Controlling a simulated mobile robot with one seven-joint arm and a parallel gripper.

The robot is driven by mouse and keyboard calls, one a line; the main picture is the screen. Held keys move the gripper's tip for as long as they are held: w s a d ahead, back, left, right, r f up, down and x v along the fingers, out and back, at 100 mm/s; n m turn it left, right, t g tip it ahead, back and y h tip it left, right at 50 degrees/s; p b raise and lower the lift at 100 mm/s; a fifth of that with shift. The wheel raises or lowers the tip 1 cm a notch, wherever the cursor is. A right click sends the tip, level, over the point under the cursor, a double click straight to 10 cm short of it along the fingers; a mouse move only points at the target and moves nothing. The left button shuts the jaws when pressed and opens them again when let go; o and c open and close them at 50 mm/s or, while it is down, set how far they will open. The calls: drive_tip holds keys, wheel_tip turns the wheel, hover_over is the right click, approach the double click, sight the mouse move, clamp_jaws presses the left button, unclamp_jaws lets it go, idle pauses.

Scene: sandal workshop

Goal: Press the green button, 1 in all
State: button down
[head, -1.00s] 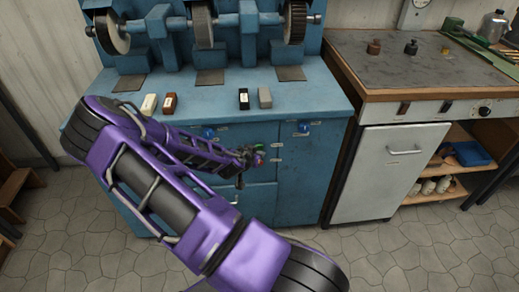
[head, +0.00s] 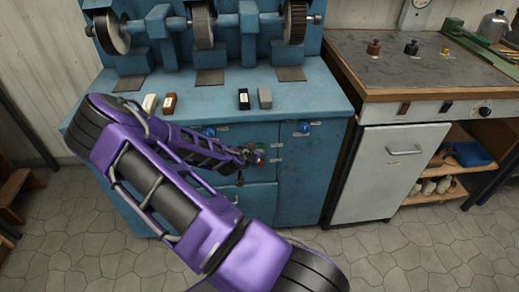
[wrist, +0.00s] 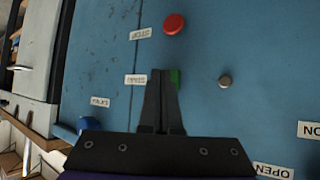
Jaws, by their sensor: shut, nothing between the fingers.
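The green button (wrist: 175,77) is on the blue cabinet front in the wrist view, partly hidden behind my fingertips. My gripper (wrist: 162,73) is shut and empty, with its tips at the button's left part in the picture. I cannot tell whether they touch it or stop just short.
A red button (wrist: 174,24) and a small metal knob (wrist: 225,81) are near the green button. Blocks lie on the bench top (head: 210,101) above.

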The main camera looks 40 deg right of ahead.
drive_tip(key=shift+w+d, duration=0.1)
drive_tip(key=shift+w, duration=0.05)
idle(0.5)
drive_tip(key=shift+s+a, duration=0.45)
drive_tip(key=shift+s, duration=0.3)
drive_tip(key=shift+s+a, duration=0.45)
drive_tip(key=shift+s, duration=0.25)
drive_tip(key=shift+s+a, duration=0.4)
drive_tip(key=shift+s, duration=0.35)
drive_tip(key=shift+s+a, duration=0.45)
drive_tip(key=shift+s, duration=0.25)
